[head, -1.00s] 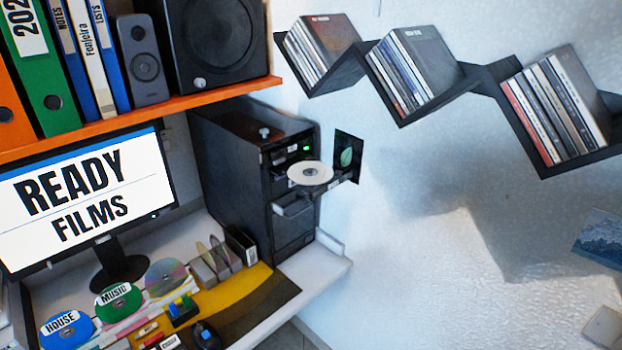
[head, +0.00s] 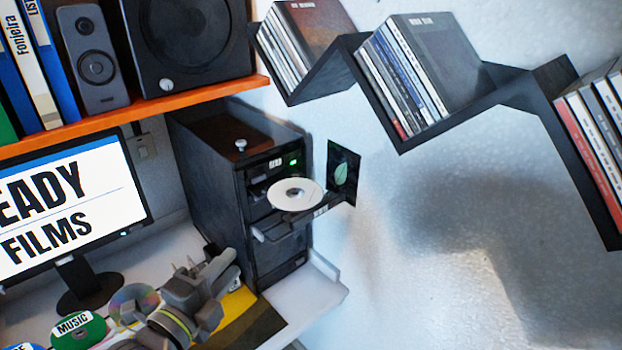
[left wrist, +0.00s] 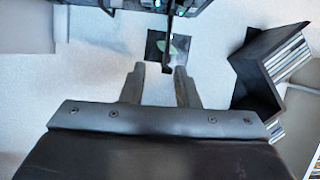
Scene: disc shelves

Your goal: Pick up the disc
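The white disc (head: 294,193) lies flat on the pulled-out tray (head: 322,207) of the black computer tower (head: 215,170) in the head view. My left gripper (head: 229,267) is in front of the tower's lower part, below and left of the disc and apart from it. In the left wrist view its two fingers (left wrist: 159,76) stand apart with nothing between them. The disc itself cannot be made out clearly in that view. My right gripper is in neither view.
A dark card with a green leaf (head: 343,173) is beside the tray. A green MUSIC disc (head: 78,329) and a rainbow disc (head: 131,302) lie on the desk. Zigzag shelves (head: 400,138) hold cases at the upper right. A monitor (head: 70,205) stands at left.

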